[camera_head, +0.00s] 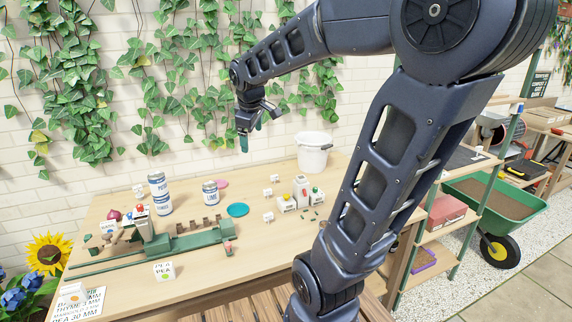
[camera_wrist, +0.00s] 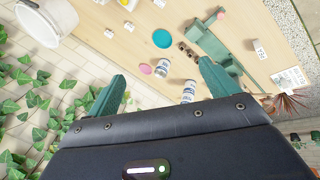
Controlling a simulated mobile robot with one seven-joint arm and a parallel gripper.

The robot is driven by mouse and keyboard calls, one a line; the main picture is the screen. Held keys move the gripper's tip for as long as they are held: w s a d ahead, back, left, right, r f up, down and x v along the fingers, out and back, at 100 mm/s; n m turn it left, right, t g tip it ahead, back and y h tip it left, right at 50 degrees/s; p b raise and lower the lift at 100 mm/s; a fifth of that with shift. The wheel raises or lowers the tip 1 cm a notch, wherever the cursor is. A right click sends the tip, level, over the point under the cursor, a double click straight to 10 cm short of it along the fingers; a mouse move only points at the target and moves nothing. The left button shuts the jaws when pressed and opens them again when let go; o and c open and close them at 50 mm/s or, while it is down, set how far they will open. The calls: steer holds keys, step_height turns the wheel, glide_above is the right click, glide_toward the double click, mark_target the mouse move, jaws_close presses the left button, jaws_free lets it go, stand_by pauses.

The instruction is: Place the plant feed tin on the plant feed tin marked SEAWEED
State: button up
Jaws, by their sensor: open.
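The stacked labels are too small to read surely, so I cannot tell which is SEAWEED. My gripper (camera_head: 249,138) is open and empty, high above the bench, right of and apart from the tins. In the wrist view a tin (camera_wrist: 162,69) shows between the open fingers, and another (camera_wrist: 188,91) is partly hidden by my gripper.
A green potting jig (camera_head: 190,243) lies in front of the tins. A teal disc (camera_head: 237,210) and pink disc (camera_head: 221,184) lie near the lone tin. A white bucket (camera_head: 312,155) stands at the back right. Small white boxes (camera_head: 287,204) stand in front of it. The bench front (camera_head: 225,275) has free room.

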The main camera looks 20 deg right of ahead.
steer(key=s+d+f+m, duration=0.2)
steer(key=s+m, duration=0.3)
steer(key=s, duration=0.2)
steer(key=s+d+f+m+y, duration=0.1)
steer(key=s+d+f+m, duration=0.1)
steer(key=s+m, duration=0.3)
steer(key=s+d, duration=0.1)
steer(key=s, duration=0.2)
